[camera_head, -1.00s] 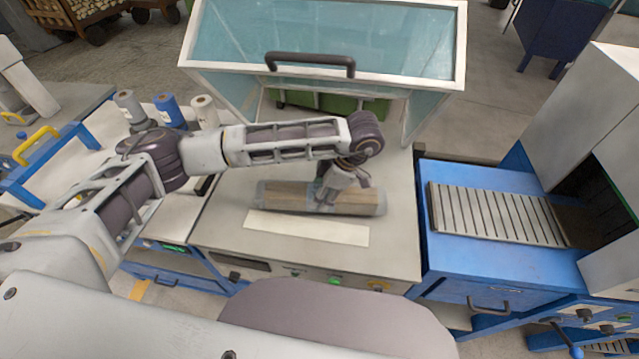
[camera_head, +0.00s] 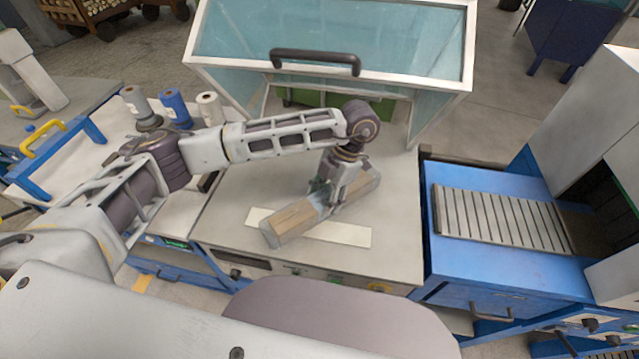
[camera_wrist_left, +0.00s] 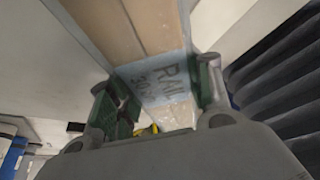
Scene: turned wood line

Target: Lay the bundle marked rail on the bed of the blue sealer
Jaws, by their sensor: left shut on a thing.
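The rail bundle (camera_head: 290,219) is a long pack of wooden bars in clear film. In the left wrist view, its pale blue band (camera_wrist_left: 164,80) reads "RAIL". My left gripper (camera_head: 328,194) is shut across the bundle near its middle, with a green-padded finger on each side. The bundle lies diagonally over the pale worktop, its near left end over a white strip. I cannot tell how far it is above the top. A blue-framed machine with a yellow handle (camera_head: 43,138) at the left looks like the sealer; its pale bed (camera_head: 88,178) is partly behind my arm. My right gripper is out of view.
A raised clear hood (camera_head: 330,40) with a dark handle stands behind the bundle. Three rolls, one of them blue (camera_head: 174,108), stand at the back left. At the right is a blue table with a slatted conveyor (camera_head: 500,218) leading into a pale housing.

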